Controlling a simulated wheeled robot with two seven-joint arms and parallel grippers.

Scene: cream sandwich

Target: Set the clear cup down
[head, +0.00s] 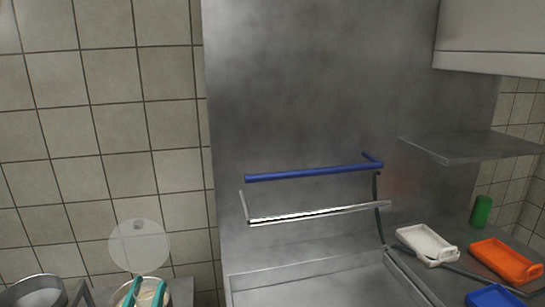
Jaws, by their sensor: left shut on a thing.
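A see-through, pale round piece (139,245) with a small grey knob-like spot shows at the lower left, in front of the tiled wall; it is the only clear thing in view and looks like the clear cup. My left gripper (146,286) shows as two teal fingers at the bottom edge, just below this piece. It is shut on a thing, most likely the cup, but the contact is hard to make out. A round rim with pale contents (121,297) shows around the fingers and is cut off by the bottom edge. My right gripper is not in view.
A grey metal pan (40,284) stands at the far lower left. A blue rail (310,173) and a steel rail (320,214) stick out above a metal basin (310,269). White (427,243), orange (505,262) and blue (495,297) trays and a green cylinder (481,211) are at right.

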